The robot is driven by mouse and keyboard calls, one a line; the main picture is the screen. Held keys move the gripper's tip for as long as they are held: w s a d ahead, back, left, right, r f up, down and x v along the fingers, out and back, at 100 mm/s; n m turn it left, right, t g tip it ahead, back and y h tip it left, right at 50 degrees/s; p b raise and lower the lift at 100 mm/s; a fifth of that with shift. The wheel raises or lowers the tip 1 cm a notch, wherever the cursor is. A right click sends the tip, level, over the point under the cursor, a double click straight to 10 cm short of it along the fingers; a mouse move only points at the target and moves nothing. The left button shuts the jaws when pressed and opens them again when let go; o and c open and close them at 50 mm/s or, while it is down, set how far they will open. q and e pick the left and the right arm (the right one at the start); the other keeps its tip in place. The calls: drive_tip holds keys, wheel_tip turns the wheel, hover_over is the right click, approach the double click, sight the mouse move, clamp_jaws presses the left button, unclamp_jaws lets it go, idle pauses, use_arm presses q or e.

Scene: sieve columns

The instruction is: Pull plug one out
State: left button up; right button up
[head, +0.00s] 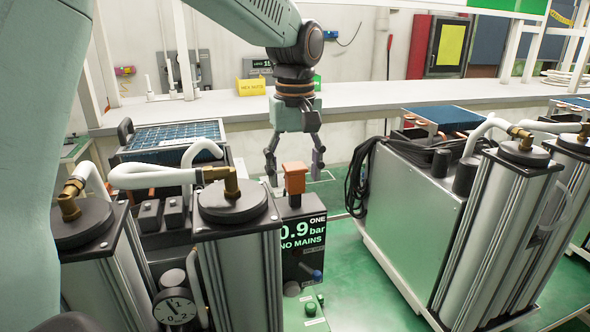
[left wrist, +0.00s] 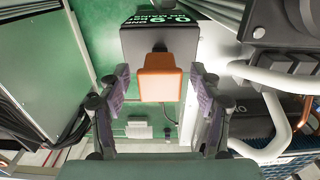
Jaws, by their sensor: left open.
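The orange plug (head: 294,178) stands upright on top of the black box (head: 303,244) marked ONE, whose display reads 0.9 bar and NO MAINS. In the left wrist view the plug (left wrist: 158,80) appears between my finger pads, with the box (left wrist: 150,42) behind it. My left gripper (head: 295,168) hangs pointing down, open, with one finger to each side of the plug in the picture. The left wrist view shows the open fingers (left wrist: 161,78) with a gap on both sides of the plug. I cannot tell exactly how deep the plug sits between them. My right gripper is not in view.
Metal columns with black caps (head: 232,200) and white hoses (head: 150,177) stand close left of the box. A pressure gauge (head: 175,307) is below. A second unit (head: 420,220) with coiled black cable stands right, across green floor. A white bench (head: 360,97) runs behind.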

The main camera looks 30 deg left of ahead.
use_arm(q)
wheel_tip(320, 180, up, 12)
idle(0.5)
